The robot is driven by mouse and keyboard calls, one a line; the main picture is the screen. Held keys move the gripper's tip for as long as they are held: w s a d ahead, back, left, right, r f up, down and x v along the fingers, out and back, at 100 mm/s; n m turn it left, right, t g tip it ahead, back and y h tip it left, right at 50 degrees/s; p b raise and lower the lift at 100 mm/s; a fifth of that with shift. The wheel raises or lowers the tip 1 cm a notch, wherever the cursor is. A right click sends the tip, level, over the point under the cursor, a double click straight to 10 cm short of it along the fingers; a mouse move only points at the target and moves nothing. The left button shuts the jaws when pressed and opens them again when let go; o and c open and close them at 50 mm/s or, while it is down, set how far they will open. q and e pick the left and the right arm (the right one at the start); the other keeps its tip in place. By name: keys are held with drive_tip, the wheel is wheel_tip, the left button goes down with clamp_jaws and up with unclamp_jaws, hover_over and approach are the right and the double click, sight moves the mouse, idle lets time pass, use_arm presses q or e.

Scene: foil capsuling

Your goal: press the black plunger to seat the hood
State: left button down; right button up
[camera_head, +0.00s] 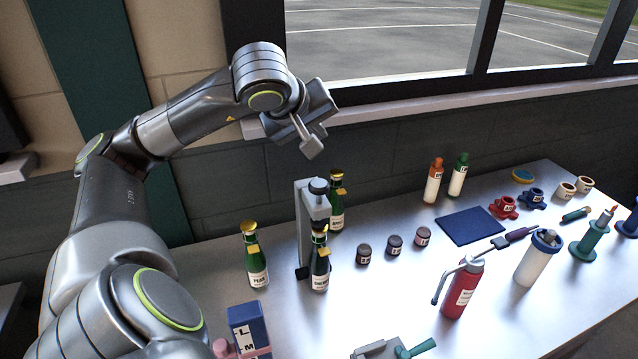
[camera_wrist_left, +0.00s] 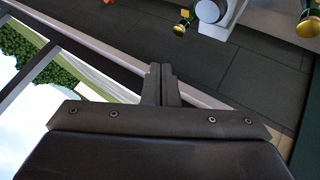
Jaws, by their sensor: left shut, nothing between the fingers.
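The grey press (camera_head: 304,230) stands on the left part of the bench. My left gripper (camera_head: 309,146) is shut and empty, raised above and behind the plunger. My right gripper is out of view.
Green bottles with gold tops stand left of the press (camera_head: 256,262) and behind it (camera_head: 337,205). Several small dark jars (camera_head: 394,245) stand to its right. A red bottle (camera_head: 462,290) and a blue mat (camera_head: 470,226) lie further right. The wall and window are behind.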

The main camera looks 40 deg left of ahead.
use_arm(q)
drive_tip(key=b, duration=0.5)
hover_over(316, 186)
wheel_tip(316, 186, down, 7)
drive_tip(key=shift+f+b, duration=0.55)
idle(1.0)
idle(0.4)
drive_tip(key=shift+f+b, duration=0.45)
drive_tip(key=shift+b, duration=0.3)
